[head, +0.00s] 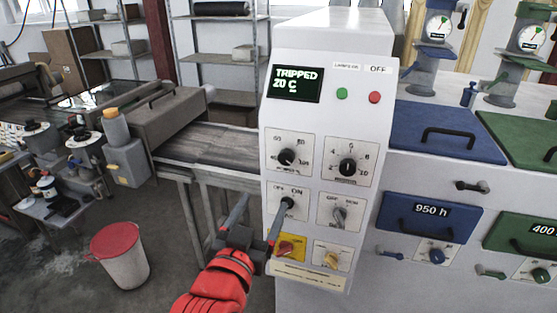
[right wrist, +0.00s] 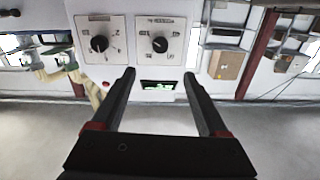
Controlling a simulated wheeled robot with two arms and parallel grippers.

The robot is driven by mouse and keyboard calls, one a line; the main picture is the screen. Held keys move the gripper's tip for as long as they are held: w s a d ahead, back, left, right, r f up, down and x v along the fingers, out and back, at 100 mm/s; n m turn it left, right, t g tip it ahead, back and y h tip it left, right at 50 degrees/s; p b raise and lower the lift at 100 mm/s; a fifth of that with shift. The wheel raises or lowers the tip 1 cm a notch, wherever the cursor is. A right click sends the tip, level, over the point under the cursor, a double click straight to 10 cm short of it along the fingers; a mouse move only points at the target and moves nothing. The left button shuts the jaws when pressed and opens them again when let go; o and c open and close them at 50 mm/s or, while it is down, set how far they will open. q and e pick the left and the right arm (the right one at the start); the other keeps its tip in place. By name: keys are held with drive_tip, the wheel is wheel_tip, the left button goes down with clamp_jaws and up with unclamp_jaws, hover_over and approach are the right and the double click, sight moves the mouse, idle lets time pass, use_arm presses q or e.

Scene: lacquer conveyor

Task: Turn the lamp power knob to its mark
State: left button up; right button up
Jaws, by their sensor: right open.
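The white control cabinet (head: 325,45) stands in front of me. Its upper row has two black knobs, a left one (head: 287,157) on a percent-like scale and a right one (head: 347,167) on a 0 to 10 scale. They also show upside down in the right wrist view, the left one (right wrist: 160,45) and the right one (right wrist: 99,44). Which is the lamp power knob I cannot tell; the small labels are unreadable. My right gripper (head: 265,203) is open and empty, in front of the lower left panel. One finger overlaps the OFF/ON switch (head: 288,203); contact is unclear.
The display (head: 293,84) reads TRIPPED, 20 C. A green button (head: 342,94) and red button (head: 375,97) sit beside it. A red-lidded bin (head: 122,262) stands left.

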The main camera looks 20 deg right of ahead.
sight(285, 159)
drive_tip(key=p+x, duration=0.2)
drive_tip(key=x, duration=0.3)
drive_tip(key=p+x, duration=0.2)
drive_tip(key=x, duration=0.3)
drive_tip(key=p+x, duration=0.2)
drive_tip(key=x, duration=0.3)
drive_tip(key=shift+w+r, duration=0.1)
drive_tip(key=shift+r, duration=0.15)
drive_tip(key=shift+w+d+f+p, duration=0.2)
drive_tip(key=shift+w+d+p, duration=0.15)
drive_tip(key=shift+w, duration=0.3)
clamp_jaws()
